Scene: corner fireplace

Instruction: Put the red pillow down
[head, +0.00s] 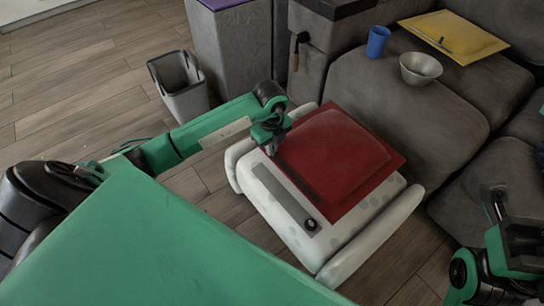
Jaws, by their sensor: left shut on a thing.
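The red pillow (338,158) lies flat over the seat of a white, spotted armchair-like seat (345,262) in the middle of the head view. My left gripper (272,146) is at the pillow's left corner and shut on it. The fingertips are partly hidden by the wrist, so the exact grip is hard to see. Most of the pillow appears to rest on the seat; I cannot tell whether the held corner is raised. My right gripper (500,208) is at the lower right, apart from the pillow, and its fingers are unclear.
A flat grey strip with a dark round item (310,224) lies along the seat's near side. A grey sofa (405,110) at right bears a blue cup (378,41), a metal bowl (420,68) and a yellow pillow (456,35). A grey bin (180,86) stands at left; wooden floor there is open.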

